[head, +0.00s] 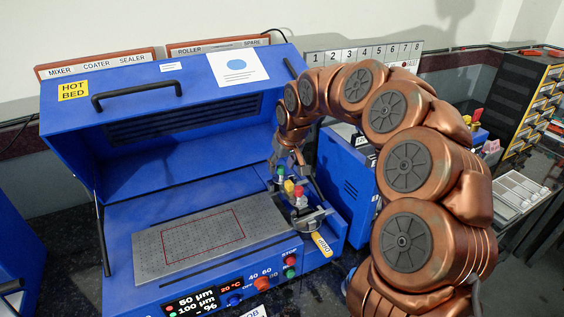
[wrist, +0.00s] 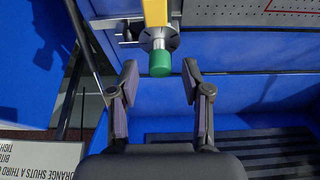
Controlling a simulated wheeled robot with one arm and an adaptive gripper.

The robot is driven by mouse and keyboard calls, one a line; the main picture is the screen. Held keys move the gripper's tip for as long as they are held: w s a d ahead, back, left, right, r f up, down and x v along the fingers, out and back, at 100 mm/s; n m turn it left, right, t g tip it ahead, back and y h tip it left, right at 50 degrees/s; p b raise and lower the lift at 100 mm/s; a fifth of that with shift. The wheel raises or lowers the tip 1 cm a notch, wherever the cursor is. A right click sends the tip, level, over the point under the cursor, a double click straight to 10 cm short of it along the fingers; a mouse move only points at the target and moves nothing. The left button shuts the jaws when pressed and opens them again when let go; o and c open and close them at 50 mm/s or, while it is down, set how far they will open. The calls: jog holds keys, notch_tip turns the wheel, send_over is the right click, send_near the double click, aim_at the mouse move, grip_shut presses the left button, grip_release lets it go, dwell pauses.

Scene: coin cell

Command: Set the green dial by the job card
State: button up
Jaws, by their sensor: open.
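The green dial (wrist: 160,63) is a small green cap beside a silver collar and a dark disc, in the wrist view. In the head view a small green knob (head: 280,170) shows by yellow and red ones at the blue machine's right end. My gripper (wrist: 160,72) is open, one finger on each side of the green cap, with gaps visible; I cannot tell how deep it sits. It also shows in the head view (head: 290,160). A white card with a blue disc (head: 238,65) is on the lid. A label reading "JOB" is cut off at the bottom edge.
The blue machine's lid (head: 170,110) stands raised behind a perforated plate (head: 205,240). A yellow-tagged lever (head: 321,243) is in front of the knobs. A printed card (wrist: 40,155) about orange is partly visible. A second blue unit (head: 345,170) stands close on the right.

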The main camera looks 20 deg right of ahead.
jog(key=shift+w+f, duration=0.1)
jog(key=shift+f, duration=0.3)
grip_shut()
